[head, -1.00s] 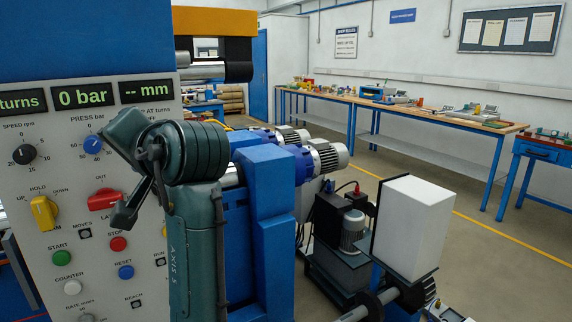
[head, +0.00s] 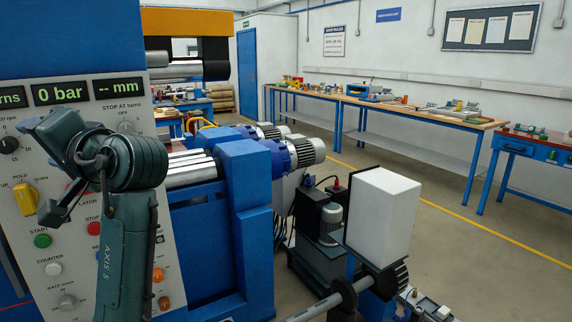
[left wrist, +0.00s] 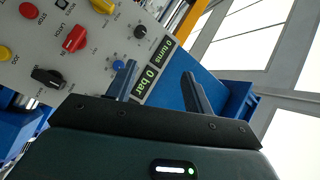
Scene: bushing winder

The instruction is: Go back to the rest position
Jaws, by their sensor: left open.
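My left arm stands in front of the control panel (head: 190,300) in the head view. Its gripper (head: 42,165) points left, towards the panel, and looks empty. The left wrist view shows its two fingers (left wrist: 157,78) spread apart with nothing between them. Beyond the fingers are the panel's displays (left wrist: 157,70), which read 0 turns and 0 bar, and its red knob (left wrist: 74,39). In the head view, the yellow hold knob (head: 25,198) is just beside the gripper. My arm hides part of the panel, including most of the red latch knob. My right gripper is out of view.
The blue machine frame (head: 245,195) with metal rollers (head: 192,172) is right of my arm. A white box (head: 382,212) and a shaft (head: 325,305) are at the lower right. Workbenches (head: 420,118) line the far wall. Open floor (head: 450,225) lies in front of them.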

